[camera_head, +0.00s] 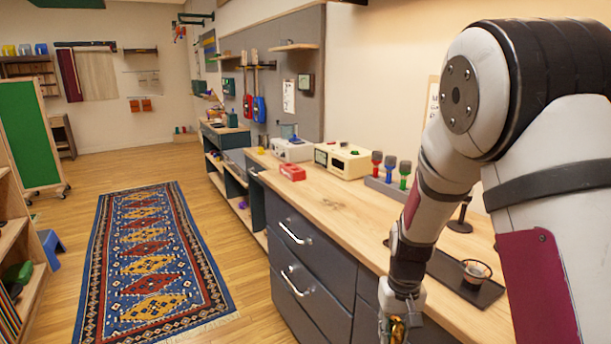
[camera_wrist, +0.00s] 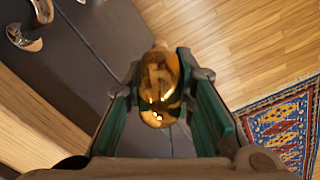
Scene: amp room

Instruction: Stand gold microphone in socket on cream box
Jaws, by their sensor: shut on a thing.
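The gold microphone (camera_wrist: 160,85) is held between the two green-padded fingers of my gripper (camera_wrist: 165,100) in the wrist view. Its shiny rounded end faces the camera. In the head view my gripper (camera_head: 396,318) hangs low in front of the counter's drawers, with a bit of gold showing at the bottom edge. A cream box (camera_head: 352,163) with a dark front panel stands on the counter farther back, with a small green thing on top. A second whitish box (camera_head: 291,150) stands behind it to the left. I cannot make out a socket on either box.
A grey holder (camera_head: 383,188) with red, blue and green-marked microphones stands right of the cream box. A red block (camera_head: 292,173) lies in front of the boxes. A dark tray (camera_head: 455,275) with a glass (camera_head: 476,272) is at the right.

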